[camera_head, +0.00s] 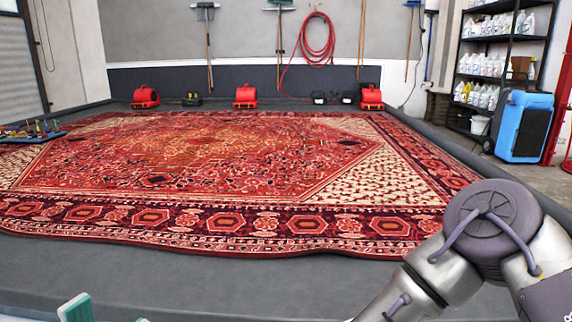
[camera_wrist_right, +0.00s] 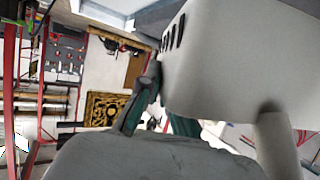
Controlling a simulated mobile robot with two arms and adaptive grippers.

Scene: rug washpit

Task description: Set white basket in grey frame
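I cannot make out the white basket or the grey frame for sure in either view. My left gripper (camera_head: 108,315) shows only as two teal fingertips at the bottom edge of the head view, apart with nothing visible between them. My right gripper (camera_wrist_right: 165,112) shows in the right wrist view, its teal fingers apart and partly hidden. A large pale grey rounded body with dark slots fills the right of that view, close to the fingers; I cannot tell whether it is mine. The right gripper is outside the head view.
A red patterned rug (camera_head: 230,160) covers the grey washpit floor (camera_head: 200,275). Red blowers (camera_head: 246,97) stand along the back wall. A shelf of bottles (camera_head: 500,50), a small white bucket (camera_head: 480,125) and a blue machine (camera_head: 524,127) stand at the right. A tool tray (camera_head: 33,133) lies at the left.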

